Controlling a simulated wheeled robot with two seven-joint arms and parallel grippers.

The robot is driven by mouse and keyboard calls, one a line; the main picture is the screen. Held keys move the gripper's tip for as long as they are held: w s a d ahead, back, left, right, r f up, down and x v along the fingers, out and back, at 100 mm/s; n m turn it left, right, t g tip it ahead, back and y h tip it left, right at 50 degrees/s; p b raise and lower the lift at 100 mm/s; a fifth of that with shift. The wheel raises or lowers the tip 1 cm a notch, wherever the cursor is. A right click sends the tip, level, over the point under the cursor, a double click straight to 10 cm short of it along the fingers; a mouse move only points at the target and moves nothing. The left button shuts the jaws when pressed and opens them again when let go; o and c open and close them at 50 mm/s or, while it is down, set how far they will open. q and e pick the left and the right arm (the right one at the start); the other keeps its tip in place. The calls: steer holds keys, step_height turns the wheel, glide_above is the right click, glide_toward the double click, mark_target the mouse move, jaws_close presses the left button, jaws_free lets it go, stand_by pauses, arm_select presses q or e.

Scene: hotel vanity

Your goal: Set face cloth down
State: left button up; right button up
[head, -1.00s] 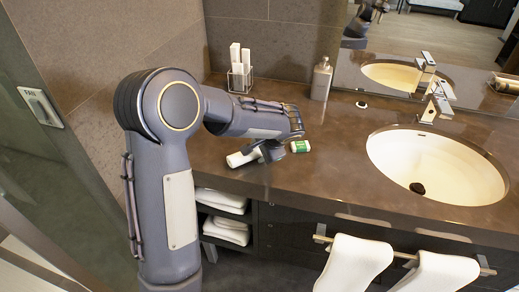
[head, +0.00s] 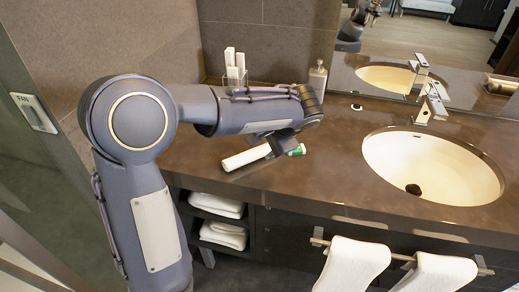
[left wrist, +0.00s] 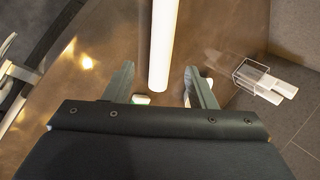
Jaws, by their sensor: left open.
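The face cloth is a white roll (head: 246,158) lying on the brown counter left of the sink. In the left wrist view the white roll (left wrist: 162,45) runs away from the jaws, its near end in line with the gap between the fingers. My left gripper (head: 284,146) is low over the counter at the right end of the roll. In the left wrist view its fingers (left wrist: 161,80) are spread apart, with neither seen touching the roll. My right gripper is not in view.
A small green-and-white item (head: 298,150) is right beside my left gripper. A clear holder with white sticks (head: 235,72) and a soap dispenser (head: 317,82) stand at the back. The sink (head: 432,165) is on the right. The counter between gripper and sink is clear.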

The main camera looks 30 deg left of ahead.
arm_select(q)
steer(key=s+r+n+h, duration=0.1)
steer(key=s+n+h, duration=0.35)
steer(key=s, duration=1.15)
steer(key=s+d+f+n+t+h, duration=0.2)
steer(key=s+d+h, duration=0.3)
steer(key=s, duration=0.5)
steer(key=shift+s+f+n+t, duration=0.25)
steer(key=shift+f+n+t, duration=0.05)
steer(key=shift+n, duration=0.45)
